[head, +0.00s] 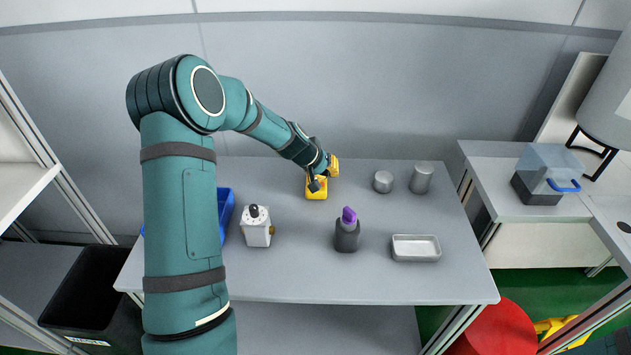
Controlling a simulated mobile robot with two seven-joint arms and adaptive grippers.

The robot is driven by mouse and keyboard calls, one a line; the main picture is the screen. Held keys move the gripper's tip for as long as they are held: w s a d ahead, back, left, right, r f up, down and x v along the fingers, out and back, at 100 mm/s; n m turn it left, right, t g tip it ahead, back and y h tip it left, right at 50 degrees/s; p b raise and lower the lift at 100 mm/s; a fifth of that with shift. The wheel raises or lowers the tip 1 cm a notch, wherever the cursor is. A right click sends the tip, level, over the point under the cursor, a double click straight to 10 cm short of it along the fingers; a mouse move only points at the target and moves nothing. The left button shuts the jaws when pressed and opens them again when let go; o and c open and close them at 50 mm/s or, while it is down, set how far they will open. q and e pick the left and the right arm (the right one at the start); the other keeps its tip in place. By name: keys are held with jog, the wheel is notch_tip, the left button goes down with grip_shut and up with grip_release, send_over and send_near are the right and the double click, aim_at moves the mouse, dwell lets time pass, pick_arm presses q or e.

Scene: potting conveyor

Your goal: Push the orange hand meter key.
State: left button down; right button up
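A small yellow device (316,193), which looks like the hand meter, is at the back middle of the grey table (300,275). My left gripper (322,180) reaches it from the upper left and covers part of it. A second yellow part (334,165) shows just right of the gripper; I cannot tell whether it belongs to the meter. The orange key cannot be made out. The gripper's fingers are small and overlap the yellow, so contact and opening cannot be told. My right gripper is not in view.
A white box with a black knob (257,230), a dark pot with a purple top (346,236), a shallow metal tray (416,248) and two grey cylinders (383,182) (421,178) stand on the table. A blue tray (226,207) is partly hidden behind my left arm.

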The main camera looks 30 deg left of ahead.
pick_arm(q)
jog(key=shift+r+p, duration=1.7)
jog(key=shift+r, duration=1.05)
